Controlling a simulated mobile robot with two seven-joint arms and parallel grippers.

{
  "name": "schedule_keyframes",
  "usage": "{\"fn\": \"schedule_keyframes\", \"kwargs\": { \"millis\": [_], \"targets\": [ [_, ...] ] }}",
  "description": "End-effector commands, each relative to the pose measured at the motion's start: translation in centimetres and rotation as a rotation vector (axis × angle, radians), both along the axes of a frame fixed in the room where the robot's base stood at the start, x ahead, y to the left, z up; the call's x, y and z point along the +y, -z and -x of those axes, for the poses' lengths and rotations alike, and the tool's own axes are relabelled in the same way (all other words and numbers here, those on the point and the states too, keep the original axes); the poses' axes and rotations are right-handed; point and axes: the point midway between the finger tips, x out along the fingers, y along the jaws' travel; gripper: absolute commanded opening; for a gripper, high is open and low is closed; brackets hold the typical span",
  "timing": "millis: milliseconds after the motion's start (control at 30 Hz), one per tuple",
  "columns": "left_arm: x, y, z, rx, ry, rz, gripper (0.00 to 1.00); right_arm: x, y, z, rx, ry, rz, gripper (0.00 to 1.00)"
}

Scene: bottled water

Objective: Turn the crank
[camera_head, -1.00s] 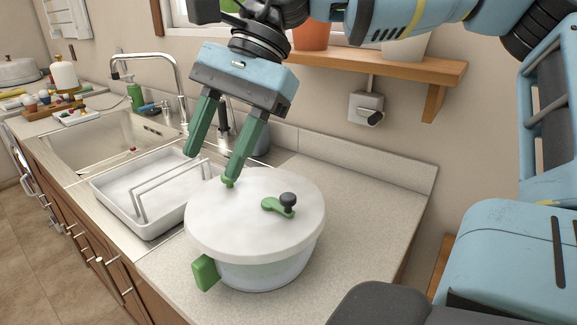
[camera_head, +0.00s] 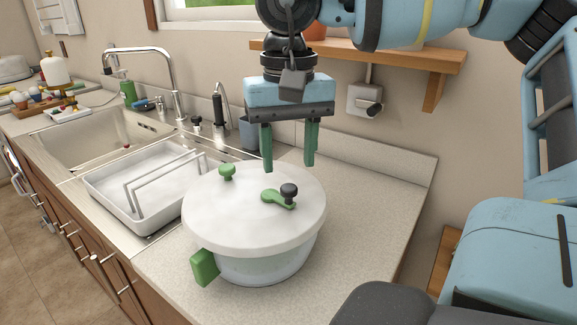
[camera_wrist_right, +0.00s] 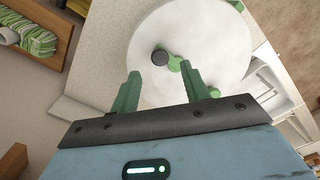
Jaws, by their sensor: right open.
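A salad-spinner-like pot (camera_head: 262,268) with a round white lid (camera_head: 235,215) stands on the counter. On the lid is a green crank (camera_head: 274,199) with a dark round knob (camera_head: 289,191) at its right end; a green peg (camera_head: 227,172) sits near the lid's left rim. My right gripper (camera_head: 290,168) points down above the far side of the lid, open and empty, apart from the knob. In the right wrist view the lid (camera_wrist_right: 205,40), crank (camera_wrist_right: 175,63) and knob (camera_wrist_right: 160,57) lie just beyond the two open green fingers (camera_wrist_right: 165,80). My left gripper is not in view.
A white dish tray (camera_head: 110,190) with a rack stands left of the pot, beside the sink (camera_head: 85,140) and faucet. A shelf (camera_head: 400,58) and a wall box with a dark knob (camera_head: 365,100) are behind. Counter right of the pot (camera_head: 365,200) is clear.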

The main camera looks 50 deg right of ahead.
Motion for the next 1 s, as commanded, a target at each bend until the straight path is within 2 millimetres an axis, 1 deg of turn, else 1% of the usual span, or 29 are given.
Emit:
{"fn": "schedule_keyframes", "kwargs": {
  "millis": [33,100,300,433,667,1000],
  "targets": [
    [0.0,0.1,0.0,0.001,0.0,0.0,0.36,0.0,0.9,0.1,0.004,0.0,-0.001,0.46],
    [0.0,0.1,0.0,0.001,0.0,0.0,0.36,0.0,1.9,0.1,0.002,0.0,-0.002,0.46],
    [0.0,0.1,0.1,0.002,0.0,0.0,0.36,0.0,3.8,0.0,0.002,0.001,-0.001,0.46],
    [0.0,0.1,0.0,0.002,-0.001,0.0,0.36,0.0,4.2,0.0,0.0,0.001,-0.002,0.46],
    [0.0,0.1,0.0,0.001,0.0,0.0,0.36,0.0,4.3,0.0,0.0,0.001,-0.002,0.46],
    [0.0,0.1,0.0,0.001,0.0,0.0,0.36,0.0,4.2,0.0,-0.001,0.001,-0.002,0.01]
  ]
}}
